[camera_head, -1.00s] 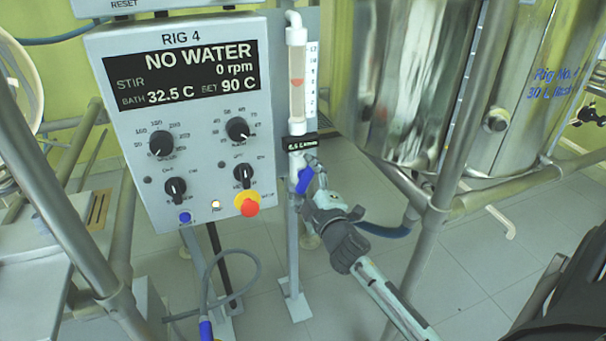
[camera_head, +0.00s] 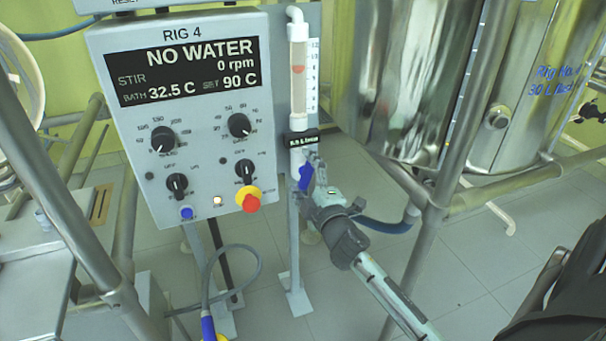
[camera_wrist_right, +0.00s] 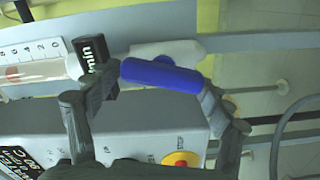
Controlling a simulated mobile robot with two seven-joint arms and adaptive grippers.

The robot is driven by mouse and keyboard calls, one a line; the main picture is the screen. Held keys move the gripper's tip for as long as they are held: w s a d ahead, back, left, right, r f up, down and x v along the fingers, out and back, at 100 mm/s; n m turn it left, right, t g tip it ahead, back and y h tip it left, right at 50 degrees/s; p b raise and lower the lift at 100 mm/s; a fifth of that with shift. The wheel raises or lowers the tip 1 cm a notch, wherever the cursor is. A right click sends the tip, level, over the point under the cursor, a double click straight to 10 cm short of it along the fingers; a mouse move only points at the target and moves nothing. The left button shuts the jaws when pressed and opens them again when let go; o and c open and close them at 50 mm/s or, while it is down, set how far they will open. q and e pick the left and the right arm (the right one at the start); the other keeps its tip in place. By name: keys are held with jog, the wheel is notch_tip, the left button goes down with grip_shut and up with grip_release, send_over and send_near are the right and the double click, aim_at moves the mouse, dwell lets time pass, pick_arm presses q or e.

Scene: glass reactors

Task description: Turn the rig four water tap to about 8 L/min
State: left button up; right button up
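The rig four water tap has a blue lever (camera_head: 306,177) below the flow tube (camera_head: 298,75); it stands tilted in the head view. The orange float sits near the 8 mark. My right gripper (camera_head: 312,180) is at the lever. In the right wrist view the blue lever (camera_wrist_right: 160,75) lies between the spread fingers (camera_wrist_right: 155,100), its ends close to both fingertips; firm contact cannot be told. My left gripper is not in view.
The rig 4 control box (camera_head: 190,115) reads NO WATER, with knobs and a red button (camera_head: 251,203) left of the tap. A shiny metal vessel (camera_head: 400,80) and steel frame pipes (camera_head: 450,150) stand close on the right.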

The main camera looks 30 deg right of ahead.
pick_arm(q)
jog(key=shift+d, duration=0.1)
pick_arm(e)
jog(key=shift+s, duration=0.3)
jog(key=v, duration=1.1)
jog(key=shift+s, duration=0.2)
jog(key=shift+a, duration=0.15)
jog(key=s+d+f+m+g+h, duration=0.1)
jog(key=s+f+m+g, duration=0.2)
jog(key=f+m+g, duration=0.65)
pick_arm(q)
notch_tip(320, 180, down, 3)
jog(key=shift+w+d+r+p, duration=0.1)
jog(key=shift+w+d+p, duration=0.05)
jog(key=shift+p, duration=0.4)
pick_arm(e)
jog(key=s+a+f+g+y, duration=0.1)
jog(key=s+a+f+g, duration=0.1)
jog(key=s+f, duration=0.4)
jog(key=s+a+f+g+y, duration=0.2)
jog(key=s+a+f, duration=0.3)
jog(key=f, duration=0.5)
jog(key=shift+s+a+m+g+y, duration=0.3)
jog(key=shift+s+g, duration=0.25)
jog(key=shift+s, duration=0.3)
